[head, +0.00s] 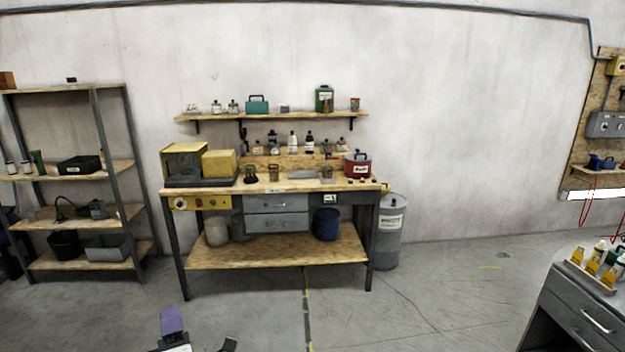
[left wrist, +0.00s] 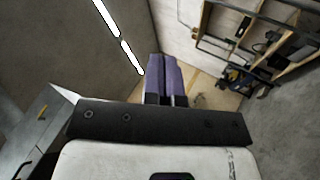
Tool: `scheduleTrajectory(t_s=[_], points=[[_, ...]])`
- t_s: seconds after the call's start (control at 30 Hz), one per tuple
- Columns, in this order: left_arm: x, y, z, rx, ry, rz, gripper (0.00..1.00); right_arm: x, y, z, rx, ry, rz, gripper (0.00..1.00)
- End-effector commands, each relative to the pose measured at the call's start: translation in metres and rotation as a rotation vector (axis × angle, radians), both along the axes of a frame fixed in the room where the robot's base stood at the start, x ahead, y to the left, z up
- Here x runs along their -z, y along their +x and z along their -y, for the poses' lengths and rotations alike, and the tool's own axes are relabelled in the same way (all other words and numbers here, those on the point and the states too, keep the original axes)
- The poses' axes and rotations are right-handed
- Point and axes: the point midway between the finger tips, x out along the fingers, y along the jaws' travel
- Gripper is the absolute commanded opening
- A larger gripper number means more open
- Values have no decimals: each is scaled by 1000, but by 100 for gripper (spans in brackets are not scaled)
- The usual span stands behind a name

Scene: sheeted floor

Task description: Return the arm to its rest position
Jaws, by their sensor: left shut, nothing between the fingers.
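My left gripper (head: 172,322) shows at the bottom edge of the head view, left of the middle, with a purple finger pointing up. In the left wrist view its two purple fingers (left wrist: 163,68) lie side by side, shut with nothing between them. It is over open floor, in front of the workbench and apart from it. Most of my left arm is out of the head view. My right gripper is in neither view.
A wooden workbench (head: 275,187) with boxes, jars and drawers stands against the wall. A metal shelf unit (head: 100,150) is on the left. A grey drum (head: 389,235) stands beside the bench. A grey drawer cabinet (head: 580,315) is at the lower right. The floor between is clear.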

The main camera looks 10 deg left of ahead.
Motion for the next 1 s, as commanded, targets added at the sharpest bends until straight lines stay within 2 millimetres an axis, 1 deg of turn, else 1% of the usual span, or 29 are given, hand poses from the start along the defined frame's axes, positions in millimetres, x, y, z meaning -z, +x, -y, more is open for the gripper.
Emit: scheduleTrajectory(t_s=[0.03,0.1,0.17,0.2,0.27,0.3,0.37,0.4,0.47,0.57,0.6,0.67,0.7,0.77,0.83,0.9,0.97,1.0], points=[[-8,6,16,68,78,-44,0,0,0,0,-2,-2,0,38],[-14,14,40,163,196,-120,0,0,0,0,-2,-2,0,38],[-18,19,61,239,299,-191,0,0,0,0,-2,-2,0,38],[-18,21,74,287,367,-242,0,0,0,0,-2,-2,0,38],[-17,22,92,353,468,-321,0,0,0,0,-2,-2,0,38],[-15,21,104,392,534,-380,0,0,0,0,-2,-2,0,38],[-6,18,119,449,631,-478,0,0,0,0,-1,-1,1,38],[2,14,128,482,692,-549,0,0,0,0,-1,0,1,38],[17,5,139,530,779,-664,0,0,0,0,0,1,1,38],[48,-16,149,594,901,-871,0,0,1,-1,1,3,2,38],[62,-27,150,614,941,-955,0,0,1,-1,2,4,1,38],[82,-46,151,639,992,-1079,0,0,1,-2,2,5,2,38],[96,-60,151,654,1021,-1164,0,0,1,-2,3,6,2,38],[117,-84,148,668,1061,-1289,0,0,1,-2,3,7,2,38],[138,-114,145,676,1096,-1418,0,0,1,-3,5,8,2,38],[156,-143,142,668,1130,-1514,0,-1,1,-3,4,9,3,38],[168,-164,141,656,1159,-1561,0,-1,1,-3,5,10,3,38],[177,-178,142,659,1180,-1585,0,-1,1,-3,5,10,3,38]])
